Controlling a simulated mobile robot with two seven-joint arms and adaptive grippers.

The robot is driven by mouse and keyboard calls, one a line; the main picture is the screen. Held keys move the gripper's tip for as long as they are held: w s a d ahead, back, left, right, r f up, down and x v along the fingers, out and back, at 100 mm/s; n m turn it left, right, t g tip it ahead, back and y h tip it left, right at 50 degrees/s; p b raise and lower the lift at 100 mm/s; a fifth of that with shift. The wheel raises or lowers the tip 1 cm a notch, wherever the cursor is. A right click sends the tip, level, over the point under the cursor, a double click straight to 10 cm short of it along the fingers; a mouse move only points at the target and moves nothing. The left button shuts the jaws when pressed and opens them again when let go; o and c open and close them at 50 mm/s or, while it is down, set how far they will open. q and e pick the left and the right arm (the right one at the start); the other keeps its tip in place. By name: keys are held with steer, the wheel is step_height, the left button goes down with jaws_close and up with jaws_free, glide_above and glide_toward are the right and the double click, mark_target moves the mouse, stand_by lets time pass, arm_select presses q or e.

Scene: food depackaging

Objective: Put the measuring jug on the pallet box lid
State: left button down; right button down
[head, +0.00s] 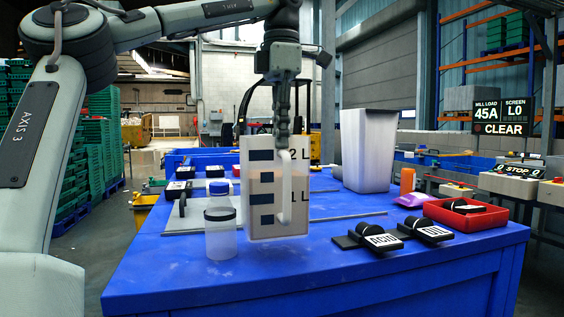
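The measuring jug (262,222) is a pale, see-through jug with dark bands and 2 L and 1 L marks. It is upright in the middle of the head view, its handle facing me. My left gripper (284,138) points straight down and appears shut on the jug at the top of the handle. The fingertips are partly lost against the jug. The blue surface below, apparently the pallet box lid (190,262), fills the foreground. I cannot tell whether the jug's base touches it. My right gripper is not in view.
To the right are black ACID (381,241) and OIL (432,231) pieces, a red tray (468,221) and a tall white bin (367,150). The lid's front left is clear.

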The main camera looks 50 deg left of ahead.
mark_target(281, 158)
arm_select(q)
steer(key=shift+f, duration=2.15)
steer(key=c, duration=1.7)
jaws_free()
steer(key=shift+f, duration=0.1)
step_height(281, 158, up, 8)
steer(key=shift+f, duration=0.1)
steer(key=shift+d, duration=0.1)
